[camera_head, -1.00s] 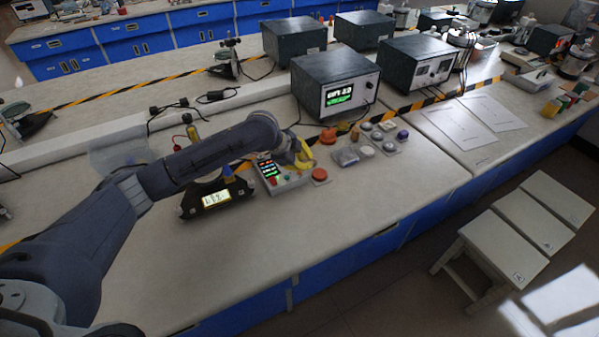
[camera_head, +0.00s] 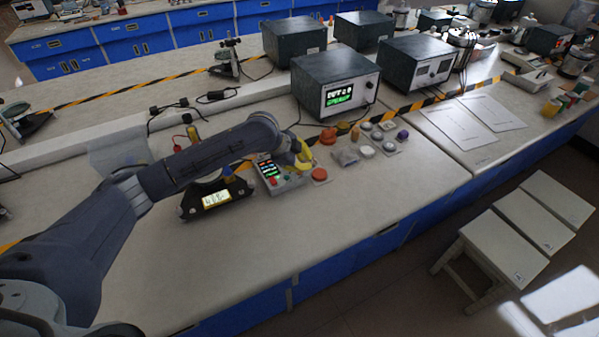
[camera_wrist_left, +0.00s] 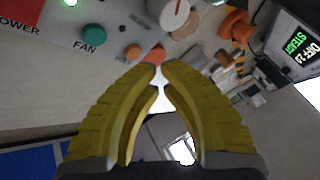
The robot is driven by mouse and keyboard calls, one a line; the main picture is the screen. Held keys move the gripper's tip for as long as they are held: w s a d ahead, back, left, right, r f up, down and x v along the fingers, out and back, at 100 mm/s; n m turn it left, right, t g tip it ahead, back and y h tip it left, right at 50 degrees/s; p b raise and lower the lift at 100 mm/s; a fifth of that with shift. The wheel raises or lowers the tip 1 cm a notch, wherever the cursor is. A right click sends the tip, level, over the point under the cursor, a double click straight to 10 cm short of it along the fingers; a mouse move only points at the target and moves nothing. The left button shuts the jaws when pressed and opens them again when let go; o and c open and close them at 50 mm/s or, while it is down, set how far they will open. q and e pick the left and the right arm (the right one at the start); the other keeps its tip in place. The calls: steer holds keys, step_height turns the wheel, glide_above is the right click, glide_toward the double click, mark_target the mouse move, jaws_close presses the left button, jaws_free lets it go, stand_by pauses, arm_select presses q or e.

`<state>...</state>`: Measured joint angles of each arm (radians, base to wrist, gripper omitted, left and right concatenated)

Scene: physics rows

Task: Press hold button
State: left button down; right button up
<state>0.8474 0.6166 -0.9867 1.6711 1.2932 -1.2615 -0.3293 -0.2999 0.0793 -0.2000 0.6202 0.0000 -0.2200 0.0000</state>
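A grey control panel (camera_head: 284,184) with small lit indicators and buttons sits on the bench. In the left wrist view the panel (camera_wrist_left: 112,16) shows the labels POWER and FAN, a green button (camera_wrist_left: 93,34), an orange button (camera_wrist_left: 133,51) and a white dial with a red line (camera_wrist_left: 175,14). I cannot read a HOLD label. My left gripper (camera_head: 304,160) has yellow fingers and is over the panel's right side. In the wrist view its fingertips (camera_wrist_left: 160,68) are nearly together, with nothing held. Whether they touch a control is unclear. My right gripper is out of view.
A large red button (camera_head: 319,174) stands right of the panel. Several round knobs and buttons (camera_head: 367,150) lie farther right. A dark box with a green display (camera_head: 340,95) stands behind. A black meter (camera_head: 216,198) is left of the panel. The bench front is clear.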

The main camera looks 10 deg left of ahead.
arm_select(q)
steer(key=shift+f, duration=0.85)
stand_by(1.6)
steer(key=shift+r, duration=0.85)
steer(key=shift+r, duration=2.5)
